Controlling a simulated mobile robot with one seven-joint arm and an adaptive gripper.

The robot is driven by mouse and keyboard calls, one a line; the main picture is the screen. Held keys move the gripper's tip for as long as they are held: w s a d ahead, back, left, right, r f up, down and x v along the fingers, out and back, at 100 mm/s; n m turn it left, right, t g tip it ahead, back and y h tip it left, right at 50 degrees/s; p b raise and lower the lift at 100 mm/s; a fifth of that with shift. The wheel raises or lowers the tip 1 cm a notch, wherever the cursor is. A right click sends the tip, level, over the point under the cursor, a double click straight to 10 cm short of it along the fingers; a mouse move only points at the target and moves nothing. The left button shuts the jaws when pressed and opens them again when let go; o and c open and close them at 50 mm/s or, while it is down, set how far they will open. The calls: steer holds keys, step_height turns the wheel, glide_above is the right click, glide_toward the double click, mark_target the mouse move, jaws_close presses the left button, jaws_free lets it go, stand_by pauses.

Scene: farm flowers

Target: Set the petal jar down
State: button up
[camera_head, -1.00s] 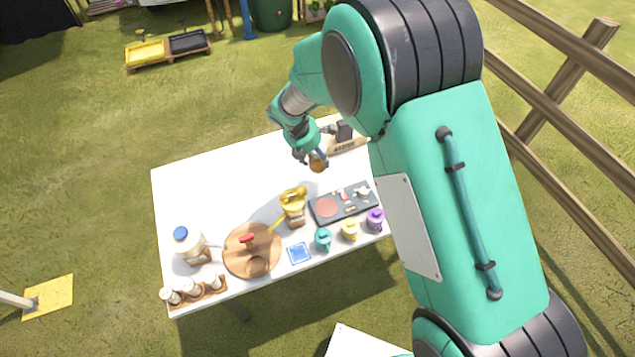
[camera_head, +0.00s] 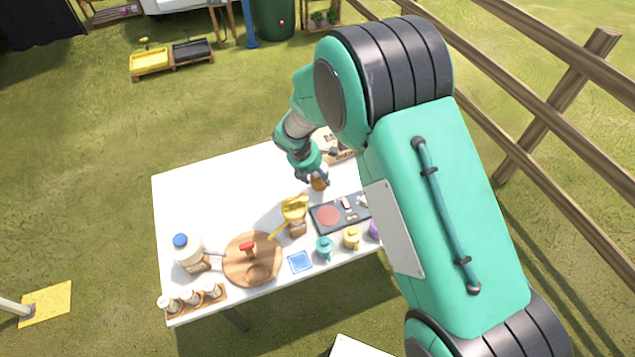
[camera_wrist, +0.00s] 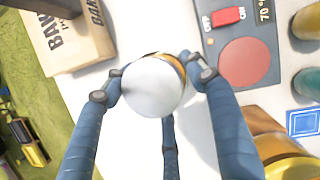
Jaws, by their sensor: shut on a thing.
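The petal jar (camera_wrist: 153,87) shows from above in the wrist view as a round white lid with a yellowish band at its edge. My gripper (camera_wrist: 158,84) is shut on it, with a finger on either side. In the head view my gripper (camera_head: 312,174) is over the back right part of the white table (camera_head: 190,190), and the jar's brown lower part (camera_head: 319,184) shows just below the fingers. Whether the jar's base touches the table I cannot tell.
A dark hot plate panel (camera_head: 345,213) lies close in front of the jar. A wooden box (camera_wrist: 70,40) stands behind it. A yellow scale (camera_head: 294,210), a round wooden board (camera_head: 252,259) and several mugs stand nearer the front. The table's back left is clear.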

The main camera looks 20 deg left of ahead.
mark_target(317, 181)
steer(key=shift+f+b, duration=0.4)
steer(key=shift+f, duration=1.45)
steer(key=shift+f, duration=0.15)
steer(key=o, duration=1.4)
steer(key=p+v, duration=0.2)
steer(key=v, duration=1)
steer(key=shift+s, duration=0.1)
